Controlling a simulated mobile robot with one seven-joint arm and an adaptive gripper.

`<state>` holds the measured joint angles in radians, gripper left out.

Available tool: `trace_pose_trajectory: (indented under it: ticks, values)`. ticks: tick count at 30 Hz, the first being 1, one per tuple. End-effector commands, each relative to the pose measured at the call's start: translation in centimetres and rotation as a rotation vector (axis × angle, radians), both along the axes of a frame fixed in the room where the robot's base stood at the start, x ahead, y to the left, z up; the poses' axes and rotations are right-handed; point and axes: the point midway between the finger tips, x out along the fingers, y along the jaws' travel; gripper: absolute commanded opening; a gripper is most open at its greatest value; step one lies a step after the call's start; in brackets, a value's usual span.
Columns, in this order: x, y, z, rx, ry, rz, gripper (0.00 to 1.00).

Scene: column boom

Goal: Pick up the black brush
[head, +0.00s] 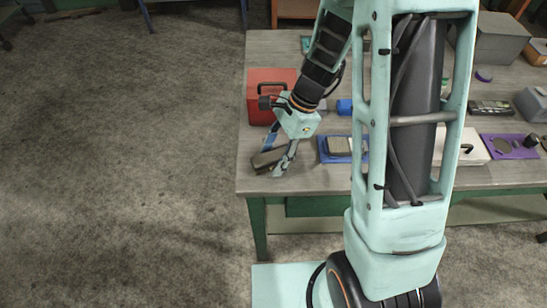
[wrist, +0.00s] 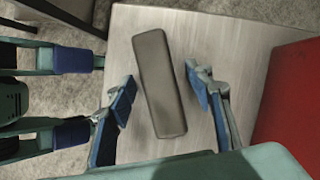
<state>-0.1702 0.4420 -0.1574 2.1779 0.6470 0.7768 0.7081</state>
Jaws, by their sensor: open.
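A dark grey-brown oblong block (head: 268,160), which looks like the black brush, lies on the table near its front left corner. It also shows in the wrist view (wrist: 158,83), slightly tilted in the picture. No bristles or handle can be made out. My gripper (head: 274,158) is over it, pointing down. In the wrist view my gripper (wrist: 163,95) is open, with one blue-padded finger on each side of the block and a visible gap on both sides. Whether the fingertips are level with the block is hard to tell.
A red box (head: 259,105) stands close behind the block, also at right in the wrist view (wrist: 291,105). A blue tray (head: 327,155) with a grey item is to the right. The grey table (head: 300,184) ends just left of the block. More items fill the right side.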

Motion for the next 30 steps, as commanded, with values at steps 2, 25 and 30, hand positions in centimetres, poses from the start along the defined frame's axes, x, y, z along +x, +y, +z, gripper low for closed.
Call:
trace_pose_trajectory:
  ticks: [2,25,30]
  values:
    - [0.0,0.0,0.0,0.000,0.000,0.000,0.45]
    - [0.0,0.0,0.6,0.000,-0.001,0.001,0.00]
    - [0.0,0.0,1.9,0.000,-0.001,0.000,0.00]
